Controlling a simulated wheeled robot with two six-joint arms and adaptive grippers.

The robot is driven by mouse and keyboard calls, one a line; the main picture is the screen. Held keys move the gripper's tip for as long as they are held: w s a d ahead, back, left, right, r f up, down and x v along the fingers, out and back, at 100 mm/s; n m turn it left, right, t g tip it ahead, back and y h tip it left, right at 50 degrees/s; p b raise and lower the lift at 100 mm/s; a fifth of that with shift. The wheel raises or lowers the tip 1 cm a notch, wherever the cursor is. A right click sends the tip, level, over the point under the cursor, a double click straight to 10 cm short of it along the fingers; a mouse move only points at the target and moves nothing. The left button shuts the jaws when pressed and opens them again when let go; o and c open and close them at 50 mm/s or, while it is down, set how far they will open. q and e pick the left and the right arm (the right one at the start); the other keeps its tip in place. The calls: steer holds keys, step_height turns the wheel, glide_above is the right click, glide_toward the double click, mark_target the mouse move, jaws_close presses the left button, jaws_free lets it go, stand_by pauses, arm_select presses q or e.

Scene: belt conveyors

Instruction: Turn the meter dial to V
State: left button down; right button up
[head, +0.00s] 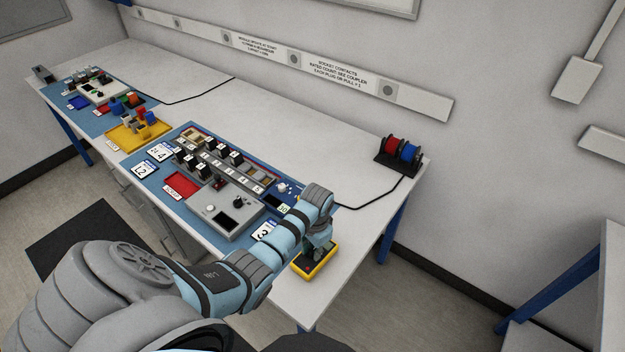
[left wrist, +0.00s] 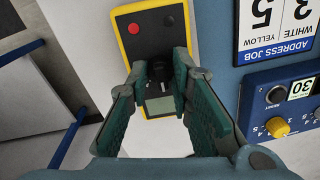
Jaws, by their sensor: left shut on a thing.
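The meter (head: 327,266) has a dark face and a yellow rim and lies near the right end of the table. In the left wrist view the meter (left wrist: 150,24) shows a red spot and a dark spot at its far end and a grey screen (left wrist: 160,107) nearer. My left gripper (head: 318,255) reaches down over the meter. In the left wrist view its fingers (left wrist: 160,76) are closed around the dark dial between the spots and the screen. The fingers hide most of the dial, so I cannot read its setting.
Beside the meter stands a grey control panel (head: 229,219) on a blue mat, with an address card (left wrist: 275,25) near it. Red and blue spools (head: 398,147) stand at the back right. The white table top (head: 345,220) right of the mat is mostly clear.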

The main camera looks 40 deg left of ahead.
arm_select(q)
steer(key=c, duration=1.4)
jaws_free()
steer(key=r, duration=1.2)
steer(key=shift+d, duration=0.35)
steer(key=shift+s, duration=0.15)
